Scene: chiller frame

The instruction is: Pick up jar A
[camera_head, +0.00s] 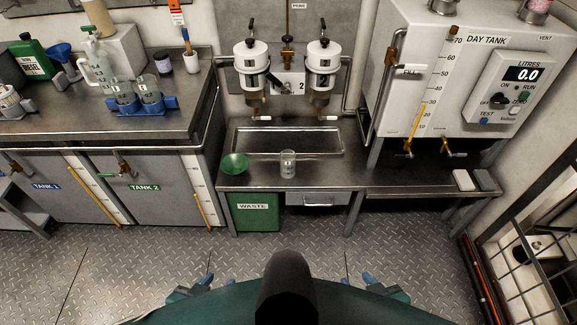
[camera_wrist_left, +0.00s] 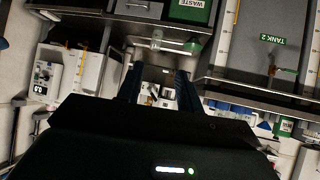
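Three clear glass jars show in the head view. One jar (camera_head: 288,163) stands upright on the middle steel bench, and two, a left jar (camera_head: 122,96) and a right jar (camera_head: 150,91), stand in a blue rack (camera_head: 168,103) on the left bench. I cannot read which is jar A. The bench jar also shows upside down in the left wrist view (camera_wrist_left: 156,39). My left gripper (camera_wrist_left: 158,92) is open and empty, well short of the jars; a blue bit of it (camera_head: 207,282) shows low in the head view. A blue bit of my right gripper (camera_head: 370,279) shows there too; its fingers are unclear.
A green funnel (camera_head: 234,164) lies left of the bench jar, above the green waste bin (camera_head: 254,212). Two filter housings (camera_head: 252,62) hang over the sink tray (camera_head: 287,141). The day tank (camera_head: 450,75) stands right. The floor before the bench is clear.

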